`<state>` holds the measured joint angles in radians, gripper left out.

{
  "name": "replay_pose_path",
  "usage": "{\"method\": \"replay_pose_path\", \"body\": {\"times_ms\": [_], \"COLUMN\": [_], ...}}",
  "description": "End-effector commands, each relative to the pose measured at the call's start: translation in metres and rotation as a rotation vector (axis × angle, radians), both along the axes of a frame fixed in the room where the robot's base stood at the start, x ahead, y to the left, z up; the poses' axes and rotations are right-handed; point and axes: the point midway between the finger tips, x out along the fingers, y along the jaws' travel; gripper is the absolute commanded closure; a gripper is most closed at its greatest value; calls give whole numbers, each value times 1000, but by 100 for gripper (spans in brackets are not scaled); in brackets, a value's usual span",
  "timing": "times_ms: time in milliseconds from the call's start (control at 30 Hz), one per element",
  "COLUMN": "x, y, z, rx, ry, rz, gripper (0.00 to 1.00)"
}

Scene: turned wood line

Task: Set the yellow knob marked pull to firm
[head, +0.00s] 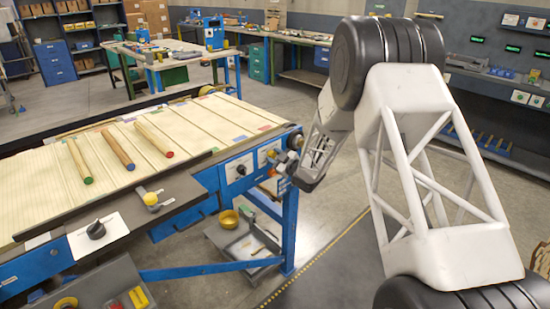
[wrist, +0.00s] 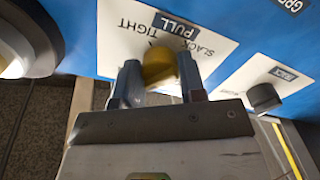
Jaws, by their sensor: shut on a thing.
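The yellow knob (wrist: 160,67) sits on a white plate (wrist: 113,42) on the blue panel in the wrist view. The plate bears a dark label, PULL, and the words TIGHT and SLACK on either side of it; I see no word "firm". My gripper (wrist: 158,74) is shut on the knob, one finger on each side. I cannot tell clearly which word the knob points at. In the head view my gripper (head: 287,166) is at the right end of the blue bench front and covers most of the knob.
A black knob (wrist: 263,97) on its own white plate is close beside in the wrist view. A large dark-rimmed round part (wrist: 28,40) stands out at the left. In the head view a yellow ball-topped lever (head: 152,199) and a black dial (head: 96,230) are further left.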

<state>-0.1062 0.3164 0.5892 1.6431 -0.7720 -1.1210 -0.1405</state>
Motion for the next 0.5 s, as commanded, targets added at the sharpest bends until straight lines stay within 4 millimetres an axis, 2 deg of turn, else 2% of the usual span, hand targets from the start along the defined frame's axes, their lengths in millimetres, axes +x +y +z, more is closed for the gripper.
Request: {"method": "replay_pose_path", "body": {"times_ms": [200, 500], "x": [0, -1], "y": [0, 0], "z": [-1, -1], "rx": [92, 144], "ry": [93, 145], "rz": [-1, -1], "gripper": [86, 86]}}
